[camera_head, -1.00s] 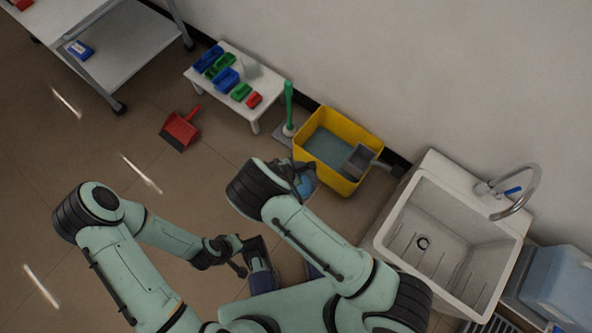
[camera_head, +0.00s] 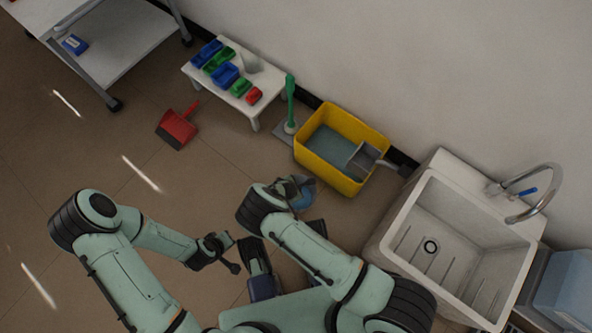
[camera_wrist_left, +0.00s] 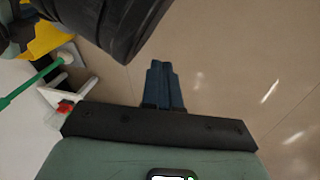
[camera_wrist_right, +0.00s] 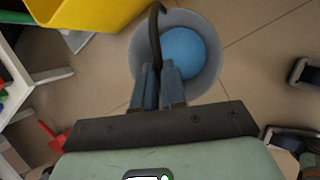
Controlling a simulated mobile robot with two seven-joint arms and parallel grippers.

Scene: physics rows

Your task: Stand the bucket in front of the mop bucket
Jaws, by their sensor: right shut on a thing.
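The bucket is round and grey with blue inside; in the right wrist view (camera_wrist_right: 212,75) it lies just beyond my right fingertips. My right gripper (camera_wrist_right: 157,68) is shut on its dark handle. In the head view my right arm hides most of the bucket, leaving a blue part (camera_head: 305,198) showing. I cannot tell whether its base touches the floor. The yellow mop bucket (camera_head: 325,174) stands by the wall, just beyond the bucket and apart from it; its yellow side also shows in the right wrist view (camera_wrist_right: 95,14). My left gripper (camera_wrist_left: 164,72) is shut and empty above the floor.
A white sink (camera_head: 400,215) stands right of the mop bucket. A green-handled tool (camera_head: 290,100) stands at its left, beside a low white table (camera_head: 262,108) with small coloured bins. A red dustpan (camera_head: 177,130) lies on the floor. The floor between dustpan and mop bucket is clear.

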